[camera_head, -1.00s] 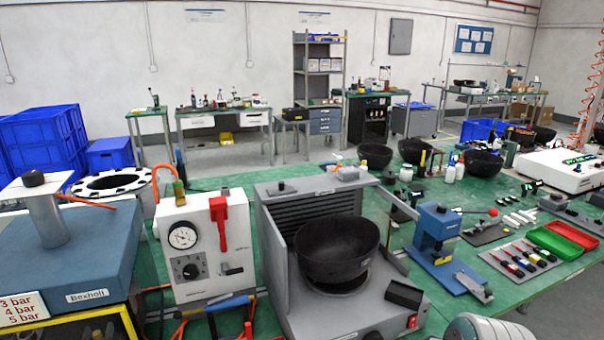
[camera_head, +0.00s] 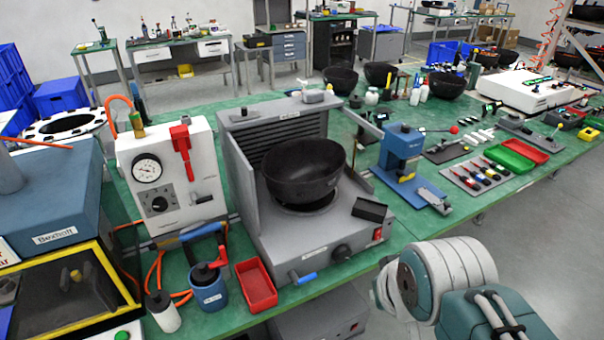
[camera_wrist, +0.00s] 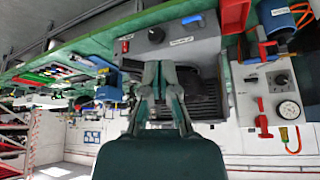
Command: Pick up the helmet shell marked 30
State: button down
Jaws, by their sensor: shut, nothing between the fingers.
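A black bowl-shaped helmet shell (camera_head: 303,172) sits open side up on the round seat of the grey machine (camera_head: 240,225) in the head view. My gripper (camera_wrist: 162,68) is shut and empty in the wrist view, where the scene appears upside down. It shows in front of the grey machine (camera_wrist: 205,48) and hides part of it. My arm is at the lower right of the head view.
A white gauge box (camera_head: 165,190) stands left of the machine, with a red tray (camera_head: 256,285) and a blue pot (camera_head: 208,288) in front. A blue press (camera_head: 402,147) and a tool mat (camera_head: 478,180) are to the right. Open floor lies beyond the front edge at right.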

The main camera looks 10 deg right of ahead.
aim_at(307, 169)
jog(key=k, duration=0.45)
jog(key=k+u, duration=0.15)
jog(key=u, duration=0.95)
jog(key=i+l, duration=0.1)
jog(key=l, duration=0.35)
jog(key=i+l, duration=0.15)
jog(key=l, duration=0.25)
jog(key=i+l+u, duration=0.1)
jog(key=l, duration=0.35)
jog(key=i+l, duration=0.15)
jog(key=l, duration=0.3)
jog(key=i+l, duration=0.1)
jog(key=l, duration=0.35)
jog(key=i+l+u, duration=0.1)
jog(key=l, duration=0.35)
